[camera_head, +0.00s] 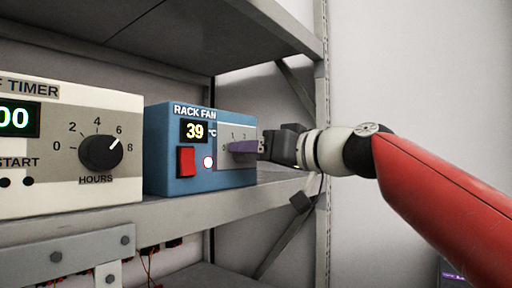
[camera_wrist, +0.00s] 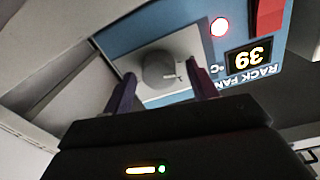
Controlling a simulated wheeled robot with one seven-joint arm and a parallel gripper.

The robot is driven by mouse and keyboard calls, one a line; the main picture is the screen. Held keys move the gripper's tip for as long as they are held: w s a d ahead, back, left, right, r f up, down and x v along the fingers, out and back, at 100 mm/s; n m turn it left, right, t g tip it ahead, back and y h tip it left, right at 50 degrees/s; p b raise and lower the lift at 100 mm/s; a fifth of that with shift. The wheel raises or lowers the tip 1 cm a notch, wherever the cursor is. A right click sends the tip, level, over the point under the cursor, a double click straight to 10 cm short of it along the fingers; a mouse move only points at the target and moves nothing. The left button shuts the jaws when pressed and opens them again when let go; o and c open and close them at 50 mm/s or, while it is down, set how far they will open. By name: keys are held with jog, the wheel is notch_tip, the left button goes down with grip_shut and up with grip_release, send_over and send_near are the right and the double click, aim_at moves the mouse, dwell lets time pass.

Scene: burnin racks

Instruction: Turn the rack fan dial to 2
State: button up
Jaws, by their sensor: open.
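The blue rack fan box (camera_head: 173,136) stands on the shelf, with a "39 °C" display, a red switch (camera_head: 186,161) and a lit round lamp (camera_head: 208,162). Its dial is hidden behind my gripper in the head view, where parts of a printed scale show. In the wrist view the grey round dial (camera_wrist: 158,70) shows on a light plate, with a small pale mark at its right side. My gripper (camera_head: 236,148) is at the box's front; its two purple fingers (camera_wrist: 164,88) are apart, one to each side of the dial. Contact with the dial cannot be told.
A beige timer box (camera_head: 70,185) with a black hours knob (camera_head: 101,152) stands left of the fan box on the same shelf (camera_head: 160,217). Another shelf (camera_head: 190,30) is above. A rack upright (camera_head: 321,230) is behind my arm.

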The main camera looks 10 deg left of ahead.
jog(key=c, duration=1)
jog(key=shift+m, duration=0.3)
jog(key=shift+w+d+m+g+p, duration=0.1)
jog(key=shift+m+g+p, duration=0.25)
jog(key=shift+m, duration=4.35)
jog(key=shift+w+m+g+p, duration=0.15)
jog(key=shift+m+p, duration=0.35)
jog(key=shift+m, duration=4.2)
jog(key=shift+s+f, duration=0.1)
